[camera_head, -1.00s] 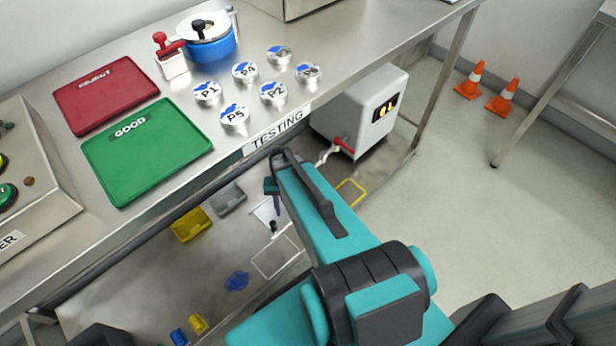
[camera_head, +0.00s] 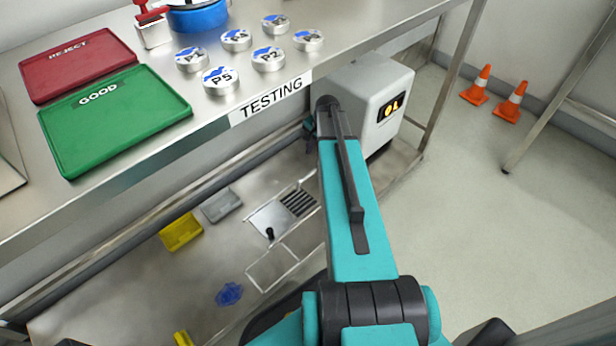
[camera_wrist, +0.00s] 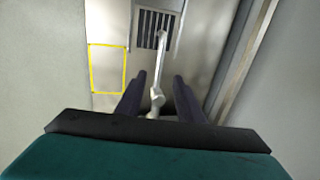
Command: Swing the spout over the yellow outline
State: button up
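The spout (camera_wrist: 160,70) is a thin pale metal pipe in the wrist view, its far end at the slotted drain grate (camera_wrist: 150,32). The yellow outline (camera_wrist: 92,70) is an empty rectangle on the surface to the left of the spout. My gripper (camera_wrist: 155,84) is open, one dark finger on each side of the spout, with gaps showing; I cannot tell whether either touches it. In the head view my arm hides the spout and the yellow outline. The white machine (camera_head: 385,88) with a lit display stands beside the arm's end.
The bench above holds a green tray (camera_head: 170,112), a red tray (camera_head: 80,65) and several labelled pucks (camera_head: 221,80). On the low shelf are a yellow bin (camera_head: 181,231), a grey bin (camera_head: 221,205) and a blue item (camera_head: 229,294). Orange cones (camera_head: 509,103) stand on open floor.

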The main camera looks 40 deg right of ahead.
aim_at(309, 174)
jog(key=shift+f, duration=0.1)
dwell(0.3)
jog(key=w+f+b, duration=0.1)
jog(key=f, duration=0.3)
jog(key=f+b, duration=0.1)
jog(key=f, duration=0.4)
jog(key=w+f+b, duration=0.1)
jog(key=f+b, duration=0.1)
jog(key=f, duration=0.2)
jog(key=shift+w+a+f, duration=0.2)
jog(key=shift+w, duration=0.15)
